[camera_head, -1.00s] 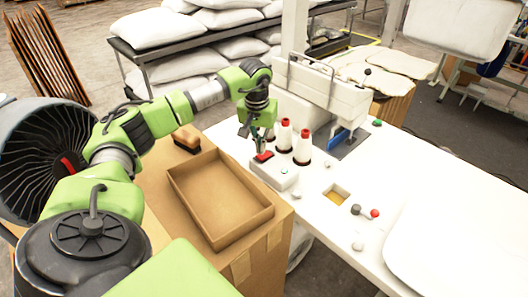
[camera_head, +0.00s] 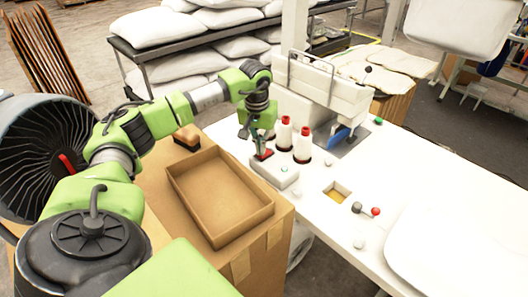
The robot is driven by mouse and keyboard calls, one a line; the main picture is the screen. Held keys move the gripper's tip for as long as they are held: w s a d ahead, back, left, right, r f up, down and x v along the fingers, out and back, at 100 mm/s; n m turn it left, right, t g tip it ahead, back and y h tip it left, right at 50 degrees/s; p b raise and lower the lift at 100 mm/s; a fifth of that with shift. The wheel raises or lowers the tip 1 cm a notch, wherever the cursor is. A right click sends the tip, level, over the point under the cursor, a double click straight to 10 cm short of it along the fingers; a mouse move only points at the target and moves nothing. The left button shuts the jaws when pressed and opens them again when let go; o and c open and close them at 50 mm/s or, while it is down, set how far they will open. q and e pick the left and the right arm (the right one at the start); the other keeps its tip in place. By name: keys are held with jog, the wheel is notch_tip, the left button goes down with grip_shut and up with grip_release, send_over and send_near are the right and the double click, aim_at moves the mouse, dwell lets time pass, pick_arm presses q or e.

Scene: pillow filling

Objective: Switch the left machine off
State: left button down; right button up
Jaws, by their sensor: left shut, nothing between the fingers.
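The white sewing machine (camera_head: 325,92) stands on the white table. A small pale control box (camera_head: 273,176) sits in front of it, near the table's left edge. A red button (camera_head: 264,155) is at the box's far left part, and a green button (camera_head: 284,170) is nearer its right end. My left gripper (camera_head: 261,151) points down, shut and empty, right at the red button. Whether the fingertips touch or press the button is too small to tell, and they partly hide it. My right gripper is not in view.
Two white thread cones (camera_head: 303,144) with red tops stand close right of the gripper. An open cardboard box (camera_head: 218,205) lies below my left arm. A grey round fan-like machine (camera_head: 45,130) with a red lever is at the far left.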

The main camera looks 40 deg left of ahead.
pick_arm(q)
jog(key=shift+f, duration=0.35)
jog(key=shift+r, duration=0.15)
jog(key=shift+r+p, duration=2.45)
jog(key=shift+r, duration=0.95)
